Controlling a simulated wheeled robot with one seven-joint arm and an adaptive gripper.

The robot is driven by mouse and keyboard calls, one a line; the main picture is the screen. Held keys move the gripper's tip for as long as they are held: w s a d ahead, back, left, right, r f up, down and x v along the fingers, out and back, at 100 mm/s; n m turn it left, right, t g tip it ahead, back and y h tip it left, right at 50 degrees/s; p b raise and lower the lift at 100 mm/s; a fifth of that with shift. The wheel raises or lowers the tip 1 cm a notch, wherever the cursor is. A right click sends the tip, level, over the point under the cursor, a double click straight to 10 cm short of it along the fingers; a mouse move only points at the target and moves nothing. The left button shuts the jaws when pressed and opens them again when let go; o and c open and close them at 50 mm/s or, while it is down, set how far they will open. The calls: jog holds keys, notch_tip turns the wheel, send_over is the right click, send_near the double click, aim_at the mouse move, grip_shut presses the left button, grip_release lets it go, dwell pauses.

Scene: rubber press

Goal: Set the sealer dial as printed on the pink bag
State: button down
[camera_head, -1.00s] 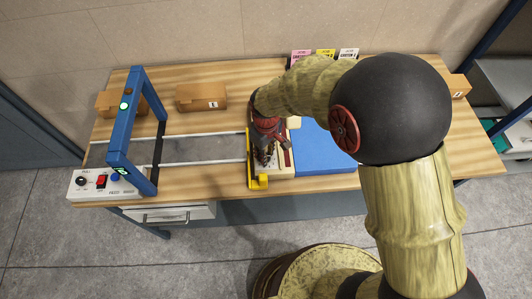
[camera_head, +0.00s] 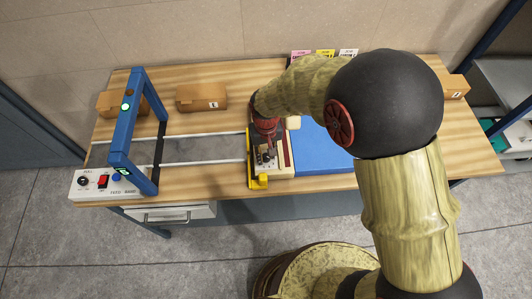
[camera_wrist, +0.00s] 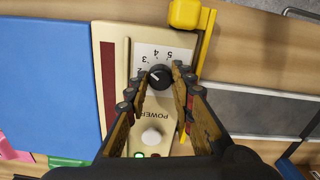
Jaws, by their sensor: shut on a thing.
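In the head view my gripper (camera_head: 266,153) hides much of the sealer's panel. A pink piece (camera_wrist: 40,157) shows at the wrist view's lower left; I cannot tell whether it is the pink bag, and no print is readable.
A blue mat (camera_head: 320,150) lies right of the sealer. A conveyor (camera_head: 205,149) with a blue frame (camera_head: 122,140) and control box (camera_head: 90,184) is at the left.

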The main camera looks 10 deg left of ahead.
aim_at(266, 157)
dwell(0.4)
jog(key=c, duration=1.5)
grip_release()
notch_tip(266, 157, up, 12)
jog(key=shift+s, duration=0.1)
